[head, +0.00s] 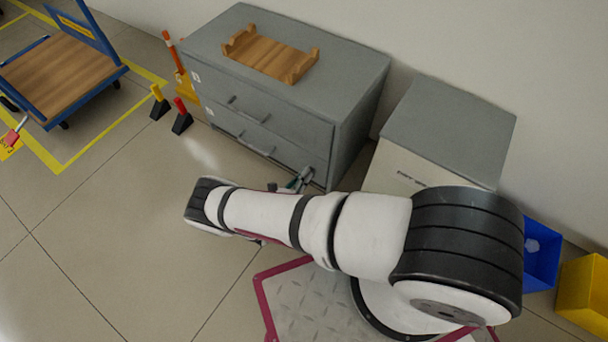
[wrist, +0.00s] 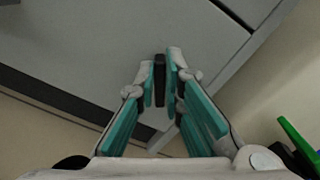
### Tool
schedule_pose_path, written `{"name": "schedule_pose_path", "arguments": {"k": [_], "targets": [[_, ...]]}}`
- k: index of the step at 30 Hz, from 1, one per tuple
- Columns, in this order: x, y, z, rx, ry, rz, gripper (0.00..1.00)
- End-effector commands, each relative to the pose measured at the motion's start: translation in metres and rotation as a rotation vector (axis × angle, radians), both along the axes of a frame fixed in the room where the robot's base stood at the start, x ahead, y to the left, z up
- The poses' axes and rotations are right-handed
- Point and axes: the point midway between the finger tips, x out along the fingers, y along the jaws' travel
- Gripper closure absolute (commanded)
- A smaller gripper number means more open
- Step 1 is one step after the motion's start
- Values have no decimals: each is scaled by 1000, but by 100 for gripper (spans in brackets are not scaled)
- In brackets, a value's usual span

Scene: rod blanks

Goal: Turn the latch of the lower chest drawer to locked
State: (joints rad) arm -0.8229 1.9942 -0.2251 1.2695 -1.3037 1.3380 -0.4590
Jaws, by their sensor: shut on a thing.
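The grey chest (head: 345,115) stands against the wall, with two drawer fronts facing me. The lower drawer (head: 255,143) looks closed, and its right part is partly hidden by my arm. My gripper (head: 301,180) is at the lower right of the drawer front. In the wrist view my gripper (wrist: 163,78) has its teal-padded fingers closed around a small dark upright latch (wrist: 159,72) on the grey drawer front (wrist: 100,45). Most of the latch is between the fingers, and I cannot tell its locked or unlocked marking.
A wooden rack (head: 270,56) sits on the chest. A grey-topped cabinet (head: 450,125) stands to the right, with blue (head: 541,255) and yellow bins (head: 585,290) beyond. A blue cart (head: 60,75) is at the left.

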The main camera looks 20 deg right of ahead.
Motion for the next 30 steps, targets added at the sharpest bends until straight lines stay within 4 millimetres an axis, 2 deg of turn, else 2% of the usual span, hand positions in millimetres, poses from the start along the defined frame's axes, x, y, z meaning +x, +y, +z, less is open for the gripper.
{"name": "schedule_pose_path", "arguments": {"k": [21,30], "targets": [[5,4,-7,-396,547,2,100],[6,5,-10,-529,730,3,100]]}}
